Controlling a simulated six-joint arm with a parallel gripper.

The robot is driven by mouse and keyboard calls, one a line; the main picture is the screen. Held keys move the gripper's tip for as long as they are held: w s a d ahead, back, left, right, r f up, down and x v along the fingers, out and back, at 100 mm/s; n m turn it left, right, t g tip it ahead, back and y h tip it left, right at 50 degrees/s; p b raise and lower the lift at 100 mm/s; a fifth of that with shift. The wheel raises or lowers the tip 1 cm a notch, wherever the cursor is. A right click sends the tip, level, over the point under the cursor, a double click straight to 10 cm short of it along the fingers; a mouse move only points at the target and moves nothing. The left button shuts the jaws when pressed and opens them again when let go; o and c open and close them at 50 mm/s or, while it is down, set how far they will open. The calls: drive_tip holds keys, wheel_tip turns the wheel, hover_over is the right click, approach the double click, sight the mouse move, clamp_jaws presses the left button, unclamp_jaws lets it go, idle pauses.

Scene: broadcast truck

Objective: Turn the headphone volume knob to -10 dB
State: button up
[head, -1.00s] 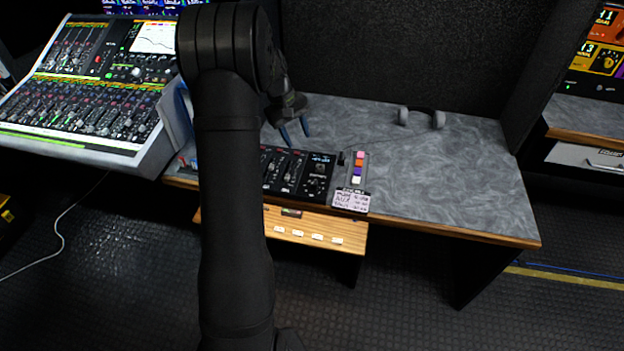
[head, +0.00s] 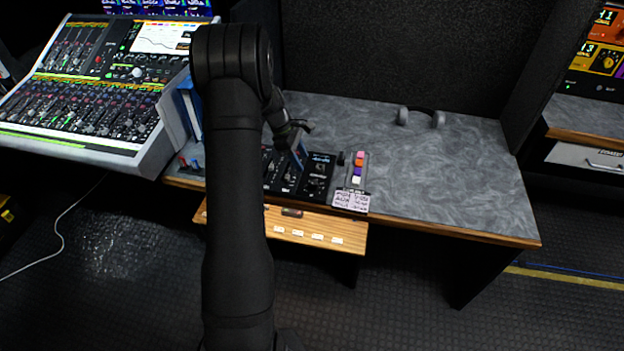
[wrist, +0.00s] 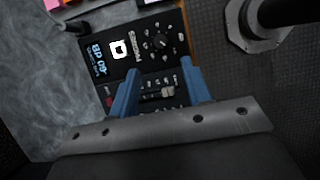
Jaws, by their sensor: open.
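The headphone panel is a black module (head: 318,186) at the right end of the black control unit on the desk. In the wrist view its black round knob (wrist: 158,44) shows with small marks around it, beside a lit white square (wrist: 119,48) and a small blue-lettered display (wrist: 99,60). The knob's setting is too small to read. My gripper (head: 299,154) is above the control unit, left of the display end. In the wrist view my gripper (wrist: 158,76) is open, its two blue fingers apart and empty, with the knob beyond their tips and not between them.
A strip of coloured buttons (head: 358,170) and a label card (head: 351,201) lie right of the unit. Headphones (head: 421,118) rest farther back. Blue binders (head: 188,108) and a mixing console (head: 90,90) stand left. The desk's right side (head: 450,180) is clear.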

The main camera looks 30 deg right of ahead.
sight(314, 182)
drive_tip(key=x, duration=1)
drive_tip(key=shift+c, duration=0.2)
clamp_jaws()
